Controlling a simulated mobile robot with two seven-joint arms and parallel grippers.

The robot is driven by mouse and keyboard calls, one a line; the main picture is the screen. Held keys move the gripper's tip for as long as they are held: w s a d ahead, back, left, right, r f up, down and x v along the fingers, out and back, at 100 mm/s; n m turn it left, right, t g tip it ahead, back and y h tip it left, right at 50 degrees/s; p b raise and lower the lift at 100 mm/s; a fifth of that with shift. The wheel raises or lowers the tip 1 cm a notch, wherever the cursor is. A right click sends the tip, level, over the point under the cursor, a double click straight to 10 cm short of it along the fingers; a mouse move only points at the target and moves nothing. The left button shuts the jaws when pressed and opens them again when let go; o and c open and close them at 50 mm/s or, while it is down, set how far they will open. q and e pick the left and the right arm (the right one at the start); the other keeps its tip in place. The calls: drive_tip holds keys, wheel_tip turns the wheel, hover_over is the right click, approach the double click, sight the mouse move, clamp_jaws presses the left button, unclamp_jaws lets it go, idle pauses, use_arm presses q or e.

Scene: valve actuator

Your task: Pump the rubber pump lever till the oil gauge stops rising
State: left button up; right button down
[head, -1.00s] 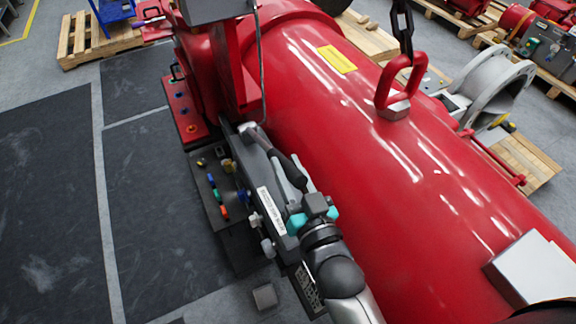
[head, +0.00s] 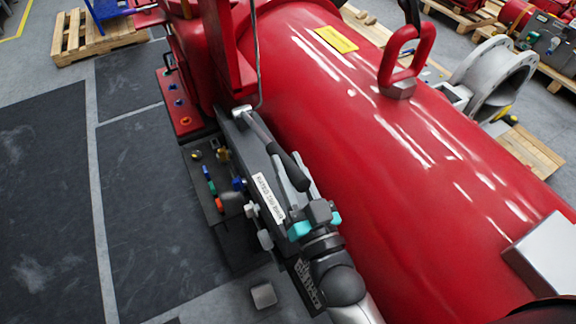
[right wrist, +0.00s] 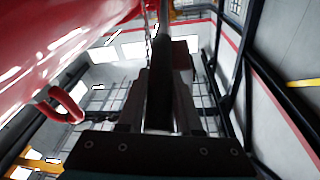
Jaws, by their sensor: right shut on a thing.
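The pump lever (head: 263,134) is a silver rod with a black rubber grip, beside the large red cylinder in the head view. My right gripper (head: 298,172) has its grey fingers shut around the lower part of the black grip. In the right wrist view the dark grip (right wrist: 160,85) stands upright between the two fingers (right wrist: 161,95). The lever's silver upper end meets the dark pump housing (head: 232,138). I cannot make out an oil gauge. My left gripper is not in view.
The red actuator cylinder (head: 370,130) fills the right side, with a red lifting ring (head: 403,62) on top. A control panel with coloured knobs (head: 212,187) lies left of the lever. A white-labelled plate (head: 268,198) lies near my wrist. Dark floor mats (head: 45,200) lie clear at left.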

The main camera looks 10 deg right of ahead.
drive_tip(key=shift+s+d+f+t+b, duration=0.15)
drive_tip(key=shift+f+t+b, duration=0.1)
drive_tip(key=shift+f+b, duration=0.4)
drive_tip(key=shift+s+a+f+t+b, duration=0.1)
drive_tip(key=shift+f+t+b, duration=0.15)
drive_tip(key=shift+f+b, duration=0.35)
drive_tip(key=shift+r, duration=0.15)
drive_tip(key=c, duration=0.6)
unclamp_jaws()
drive_tip(key=shift+s+d+f, duration=0.15)
drive_tip(key=shift+s+f, duration=0.1)
drive_tip(key=shift+s, duration=0.3)
drive_tip(key=r+v, duration=0.1)
drive_tip(key=v, duration=0.3)
drive_tip(key=r+b+v, duration=0.1)
drive_tip(key=v, duration=0.4)
drive_tip(key=r+v, duration=0.1)
drive_tip(key=v, duration=0.3)
drive_tip(key=shift+s+d, duration=0.25)
drive_tip(key=shift+s, duration=0.3)
